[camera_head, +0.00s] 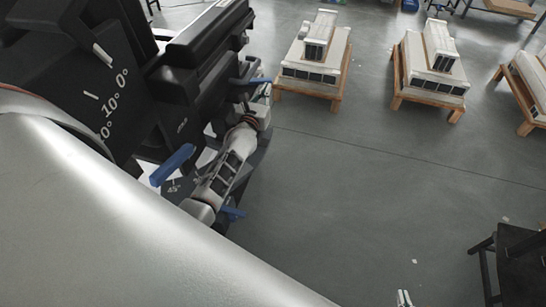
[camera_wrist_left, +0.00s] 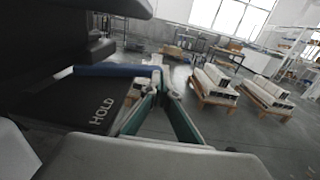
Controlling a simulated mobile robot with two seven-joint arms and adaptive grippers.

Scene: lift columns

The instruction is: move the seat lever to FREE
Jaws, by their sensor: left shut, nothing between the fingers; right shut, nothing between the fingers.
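A blue lever (camera_wrist_left: 115,70) runs across the left wrist view from the dark machine to my left gripper's tips. A dark panel (camera_wrist_left: 60,108) below it reads HOLD; I see no FREE mark. My left gripper (camera_wrist_left: 163,80) is shut and empty, its tips at the lever's free end; I cannot tell whether they touch it.
Another blue lever (camera_head: 172,163) sticks out nearer on the machine, which has degree marks. Wooden pallets with pale blocks (camera_head: 312,60) (camera_head: 432,65) stand on the floor behind. A dark stool or table (camera_head: 520,262) is at lower right. The middle floor is clear.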

